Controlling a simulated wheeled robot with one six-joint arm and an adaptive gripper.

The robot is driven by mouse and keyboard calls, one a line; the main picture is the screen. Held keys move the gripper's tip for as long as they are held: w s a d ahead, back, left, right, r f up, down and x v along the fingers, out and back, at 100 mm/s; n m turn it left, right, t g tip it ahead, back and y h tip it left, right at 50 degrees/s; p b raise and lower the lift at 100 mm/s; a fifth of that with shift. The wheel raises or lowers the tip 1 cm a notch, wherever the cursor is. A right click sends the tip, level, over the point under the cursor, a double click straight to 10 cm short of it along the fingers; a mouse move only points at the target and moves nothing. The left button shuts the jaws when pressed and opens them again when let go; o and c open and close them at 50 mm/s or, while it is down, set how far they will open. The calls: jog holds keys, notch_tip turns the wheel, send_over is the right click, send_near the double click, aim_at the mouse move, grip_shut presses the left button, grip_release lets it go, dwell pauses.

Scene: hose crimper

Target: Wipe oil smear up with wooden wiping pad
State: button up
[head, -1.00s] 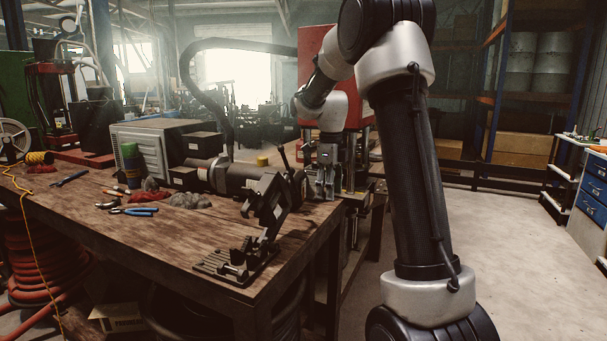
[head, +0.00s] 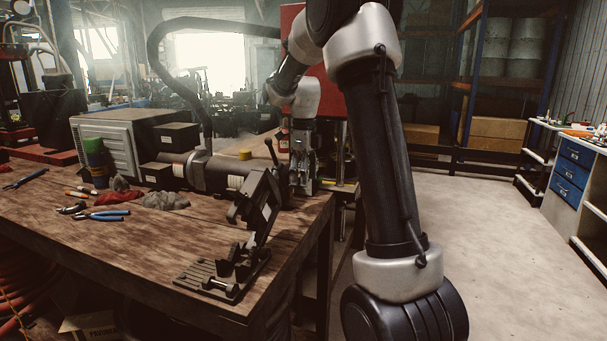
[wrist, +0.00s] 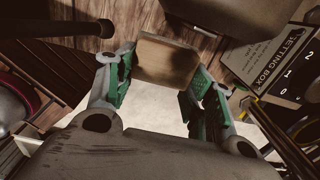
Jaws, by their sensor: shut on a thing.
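The pad is hidden or too small to make out in the head view. I cannot tell if it touches the bench. I cannot make out the oil smear in either view.
A black clamp stand (head: 255,215) rises close to my gripper. Pliers (head: 103,215), rags (head: 165,201) and a grey machine housing (head: 112,143) occupy the bench's left. Open floor (head: 500,250) lies to the right.

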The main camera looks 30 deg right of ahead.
aim_at(305, 212)
jog(key=shift+f, duration=4.5)
jog(key=shift+f, duration=0.3)
jog(key=shift+d, duration=0.1)
jog(key=shift+w+d, duration=0.75)
jog(key=shift+d, duration=0.3)
jog(key=shift+w+d, duration=0.75)
jog(key=shift+d, duration=0.25)
jog(key=shift+s+a+f, duration=0.15)
jog(key=shift+s+a, duration=0.5)
jog(key=shift+a, duration=0.2)
jog(key=shift+s+a, duration=0.3)
jog(key=shift+a, duration=0.2)
jog(key=shift+s+a, duration=0.25)
jog(key=shift+a, duration=0.2)
jog(key=shift+s+a, duration=0.4)
jog(key=shift+a, duration=0.05)
